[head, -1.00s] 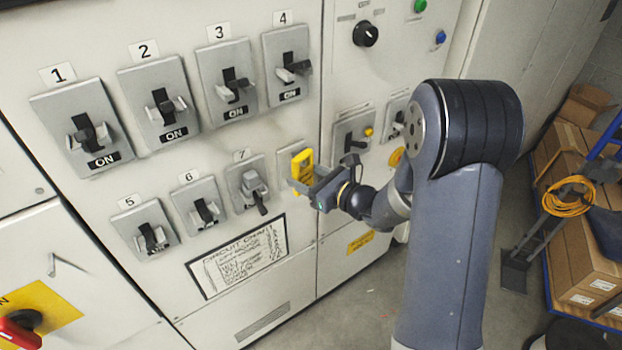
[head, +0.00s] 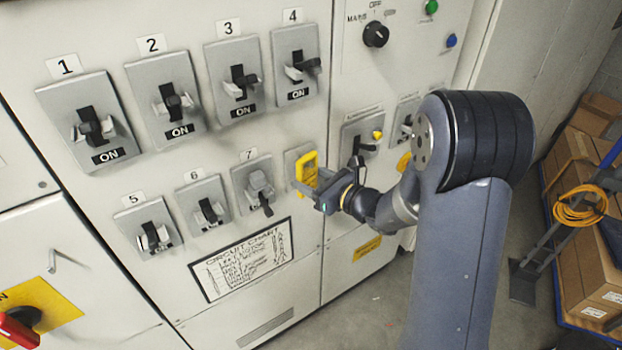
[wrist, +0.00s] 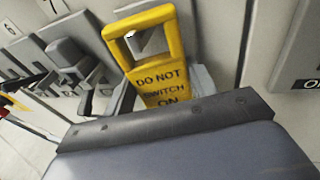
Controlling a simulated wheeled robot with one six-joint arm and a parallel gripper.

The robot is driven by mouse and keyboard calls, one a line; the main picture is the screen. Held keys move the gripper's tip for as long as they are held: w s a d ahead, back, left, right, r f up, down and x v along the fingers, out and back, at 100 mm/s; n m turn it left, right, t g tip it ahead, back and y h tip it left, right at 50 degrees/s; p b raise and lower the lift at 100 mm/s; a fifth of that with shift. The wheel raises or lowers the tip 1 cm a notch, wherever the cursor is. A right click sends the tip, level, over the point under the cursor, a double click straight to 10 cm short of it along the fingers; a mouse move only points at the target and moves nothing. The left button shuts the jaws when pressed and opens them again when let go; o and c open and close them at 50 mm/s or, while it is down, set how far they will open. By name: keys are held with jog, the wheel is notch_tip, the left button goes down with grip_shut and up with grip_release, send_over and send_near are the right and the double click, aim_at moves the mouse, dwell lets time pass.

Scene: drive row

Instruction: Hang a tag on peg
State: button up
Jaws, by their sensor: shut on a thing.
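The yellow tag (head: 306,170) reads "DO NOT SWITCH ON" in the wrist view (wrist: 160,78). It has a large opening in its upper part. My gripper (head: 313,194) is shut on the tag's lower part and holds it upright, slightly tilted, in front of a grey plate (head: 291,158) right of switch 7. The dark gripper edge crosses the wrist view and hides the tag's lower end. A small pale shape shows through the tag's opening; I cannot tell whether it is the peg or whether the tag is around it.
Switch 7 (head: 260,188) sticks out just left of the tag. A switch with a yellow knob (head: 377,135) sits to the right, close to my arm. The circuit chart (head: 243,260) is below. Boxes and an orange cable coil (head: 581,205) stand far right.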

jog(key=o, duration=1.1)
jog(key=shift+c, duration=0.2)
jog(key=b+v, duration=0.2)
jog(key=v, duration=0.8)
jog(key=shift+s+d, duration=0.25)
jog(key=shift+d, duration=0.05)
jog(key=p+x, duration=0.2)
jog(key=x, duration=0.9)
jog(key=shift+a+r, duration=0.1)
jog(key=shift+r, duration=0.1)
jog(key=shift+s+d+r+p, duration=0.3)
jog(key=shift+s+d+p, duration=0.05)
jog(key=shift+p, duration=0.4)
